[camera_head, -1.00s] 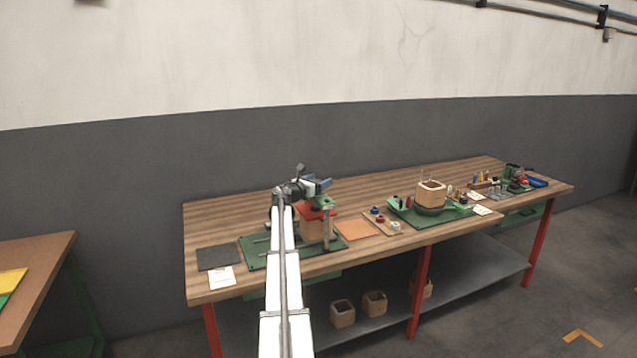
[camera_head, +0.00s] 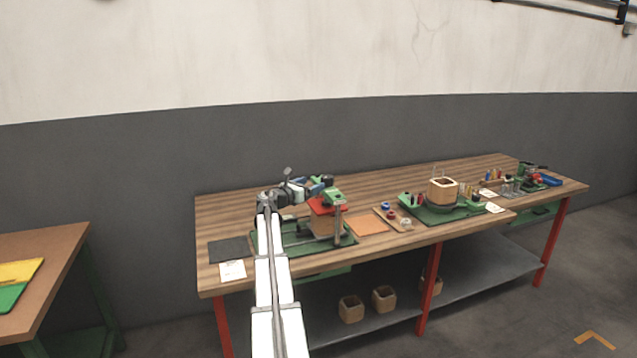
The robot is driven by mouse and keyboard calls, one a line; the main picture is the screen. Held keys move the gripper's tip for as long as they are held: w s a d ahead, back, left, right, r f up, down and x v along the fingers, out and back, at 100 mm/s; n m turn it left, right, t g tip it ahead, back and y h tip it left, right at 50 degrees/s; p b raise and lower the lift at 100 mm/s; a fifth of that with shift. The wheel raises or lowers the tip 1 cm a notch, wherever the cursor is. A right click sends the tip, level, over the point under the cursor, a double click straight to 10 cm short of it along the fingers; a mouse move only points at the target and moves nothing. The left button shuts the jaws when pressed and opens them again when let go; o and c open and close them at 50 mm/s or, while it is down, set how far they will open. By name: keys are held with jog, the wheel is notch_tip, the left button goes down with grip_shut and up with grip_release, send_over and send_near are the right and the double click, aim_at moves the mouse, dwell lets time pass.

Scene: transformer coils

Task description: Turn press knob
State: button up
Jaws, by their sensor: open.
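The press stands on a green base (camera_head: 293,246) at the left half of the long bench. It has a red plate (camera_head: 322,208) and a green top part (camera_head: 333,194), with a wooden block (camera_head: 322,225) under the plate. My white arm reaches up from the bottom, and its dark wrist bends right toward the top of the press. My gripper (camera_head: 318,187) is open, small in view, at the press top. The press knob cannot be made out clearly there, and I cannot tell whether the fingers touch it. My arm hides part of the base's left side.
A dark mat (camera_head: 231,250) and a white card (camera_head: 232,271) lie left of the press. An orange mat (camera_head: 367,226) and a small parts tray (camera_head: 393,219) lie right of it. Farther right, a wooden block (camera_head: 443,190) stands on a green fixture. Wooden blocks (camera_head: 384,299) rest on the lower shelf.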

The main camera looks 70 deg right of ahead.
aim_at(327, 177)
jog(key=shift+v, duration=1.1)
jog(key=shift+a, duration=0.1)
jog(key=x, duration=1.2)
jog(key=shift+d+f, duration=0.2)
jog(key=shift+f, duration=0.1)
jog(key=shift+c, duration=0.3)
jog(key=c, duration=0.9)
jog(key=shift+s+t, duration=0.1)
jog(key=shift+t, duration=0.2)
